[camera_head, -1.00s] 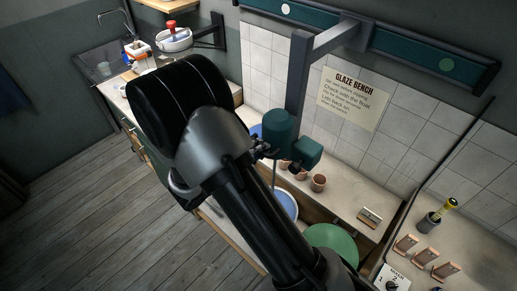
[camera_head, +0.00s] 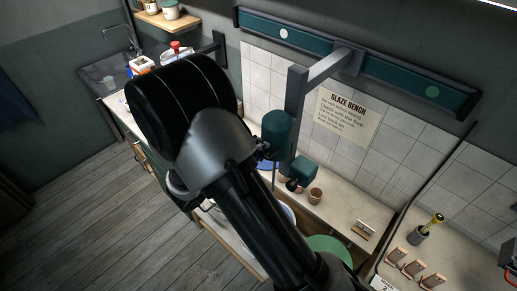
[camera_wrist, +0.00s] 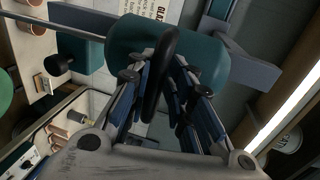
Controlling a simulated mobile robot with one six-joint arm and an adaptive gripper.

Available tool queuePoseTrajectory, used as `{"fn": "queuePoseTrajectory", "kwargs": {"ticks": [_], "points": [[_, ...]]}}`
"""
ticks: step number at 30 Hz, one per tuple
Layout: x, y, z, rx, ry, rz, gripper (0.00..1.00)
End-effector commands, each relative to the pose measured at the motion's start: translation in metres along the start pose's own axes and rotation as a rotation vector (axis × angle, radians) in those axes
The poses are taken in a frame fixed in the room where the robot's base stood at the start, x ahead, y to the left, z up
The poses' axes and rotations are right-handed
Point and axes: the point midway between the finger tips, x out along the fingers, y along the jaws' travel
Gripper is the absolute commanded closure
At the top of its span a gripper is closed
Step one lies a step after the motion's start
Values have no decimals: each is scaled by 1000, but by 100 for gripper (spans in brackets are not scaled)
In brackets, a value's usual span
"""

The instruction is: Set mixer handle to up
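The mixer has a teal motor cylinder (camera_head: 277,130) beside its grey post (camera_head: 294,115) over the glaze bench. A smaller teal box (camera_head: 304,165) with a black knob sits lower. In the wrist view, the teal cylinder (camera_wrist: 125,40) lies behind a black loop-shaped handle (camera_wrist: 158,75). My gripper (camera_wrist: 167,80) straddles the handle, one finger on each side. The left finger looks very close to the handle; whether both fingers press on it is unclear. In the head view, my arm hides the handle and most of my gripper.
A green disc-shaped piece (camera_head: 330,246) and clay cups (camera_head: 315,195) lie around the bench below. The wall rail (camera_head: 395,68) and GLAZE BENCH sign (camera_head: 347,118) are behind. A tool pot (camera_head: 420,235) stands at the right. The floor (camera_head: 95,220) at left is clear.

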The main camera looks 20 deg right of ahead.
Motion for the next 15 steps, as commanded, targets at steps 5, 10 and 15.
{"fn": "queuePoseTrajectory", "kwargs": {"ticks": [5, 10, 15], "points": [[0, -1, 0, 1, -1, -2, 80], [0, 0, 0, 1, 0, 0, 80], [0, 0, 0, 0, 1, 1, 80]]}}
